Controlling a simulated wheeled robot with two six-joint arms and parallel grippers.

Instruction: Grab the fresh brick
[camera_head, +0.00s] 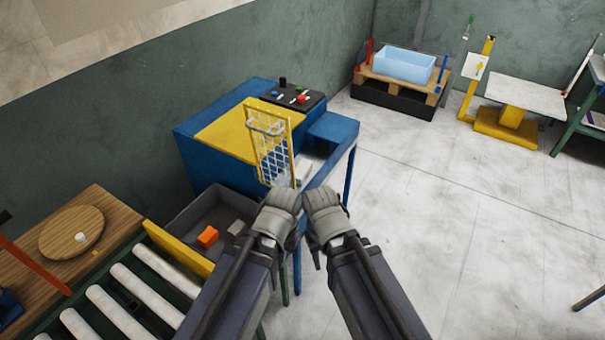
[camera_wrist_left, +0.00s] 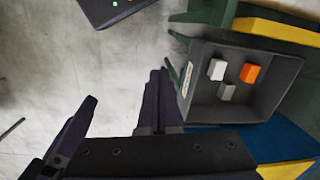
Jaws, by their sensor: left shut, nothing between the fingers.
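A grey bin (camera_head: 190,215) stands beside the blue press, left of my grippers in the head view. It holds an orange brick (camera_head: 208,236) and a grey brick (camera_head: 236,228). The left wrist view shows the orange brick (camera_wrist_left: 249,73), the grey brick (camera_wrist_left: 227,92) and a white brick (camera_wrist_left: 216,69) in the bin (camera_wrist_left: 282,91). I cannot tell which is the fresh one. My left gripper (camera_head: 283,197) is shut and empty, right of the bin and in front of the press. My right gripper (camera_head: 322,200) is close beside it; its fingers do not show clearly.
The blue press (camera_head: 192,150) with a yellow top and a raised yellow mesh guard (camera_head: 272,150) stands just beyond my grippers. A roller conveyor (camera_head: 120,315) and a wooden table (camera_head: 118,210) are at the left.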

